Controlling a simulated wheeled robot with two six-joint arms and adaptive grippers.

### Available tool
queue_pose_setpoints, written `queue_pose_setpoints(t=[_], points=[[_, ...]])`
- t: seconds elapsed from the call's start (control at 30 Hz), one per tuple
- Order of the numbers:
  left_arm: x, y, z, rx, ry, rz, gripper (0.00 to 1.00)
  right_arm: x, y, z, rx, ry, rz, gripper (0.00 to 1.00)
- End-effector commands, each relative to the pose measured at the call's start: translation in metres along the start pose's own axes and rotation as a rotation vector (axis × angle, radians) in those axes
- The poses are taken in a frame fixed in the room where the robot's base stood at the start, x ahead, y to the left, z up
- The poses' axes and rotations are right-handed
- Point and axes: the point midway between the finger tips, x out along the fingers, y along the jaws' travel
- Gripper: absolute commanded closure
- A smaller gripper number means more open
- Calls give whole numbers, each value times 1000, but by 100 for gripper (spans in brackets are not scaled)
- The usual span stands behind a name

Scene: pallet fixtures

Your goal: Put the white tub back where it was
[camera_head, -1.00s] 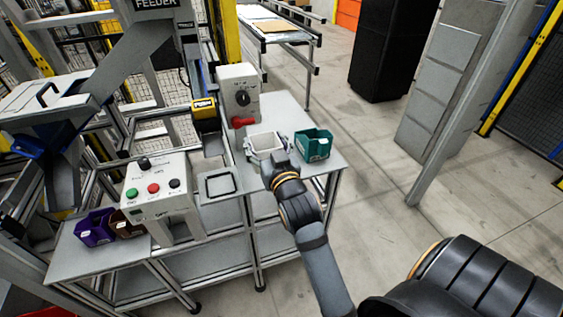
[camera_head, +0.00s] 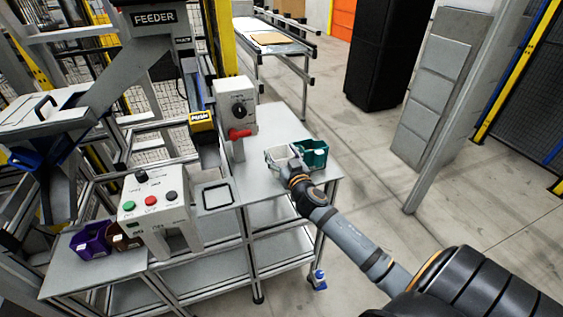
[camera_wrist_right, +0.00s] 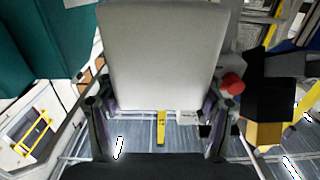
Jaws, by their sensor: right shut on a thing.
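The white tub (camera_head: 279,156) is at the right part of the grey table, close beside the left of the teal bin (camera_head: 312,153). My right gripper (camera_head: 293,168) is shut on the tub from the near side and hides part of it. In the right wrist view the tub (camera_wrist_right: 160,55) fills the upper middle, between the fingers of my right gripper (camera_wrist_right: 160,115). I cannot tell whether the tub touches the table. The teal bin (camera_wrist_right: 40,40) shows at the upper left there. My left gripper is not in view.
A black square frame (camera_head: 217,206) lies empty on the table. A grey box with a red handle (camera_head: 236,112) stands behind it. A button box (camera_head: 155,207), purple bin (camera_head: 91,238) and brown bin (camera_head: 125,236) are at the left. The table between the frame and the tub is clear.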

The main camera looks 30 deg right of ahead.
Motion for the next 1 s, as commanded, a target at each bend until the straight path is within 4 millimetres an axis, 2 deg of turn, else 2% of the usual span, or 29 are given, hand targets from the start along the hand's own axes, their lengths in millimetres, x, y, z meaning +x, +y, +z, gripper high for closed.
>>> queue_pose_setpoints(t=[0.23,0.67,0.7,0.83,1.0], points=[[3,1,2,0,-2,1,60,4,4,34,-1,-2,1,68],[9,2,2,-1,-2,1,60,4,3,41,-1,-1,0,68],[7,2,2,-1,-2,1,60,4,3,39,-1,-1,0,26],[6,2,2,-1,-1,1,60,4,3,39,-1,-1,0,8],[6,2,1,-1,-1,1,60,4,3,39,0,-1,0,8]])
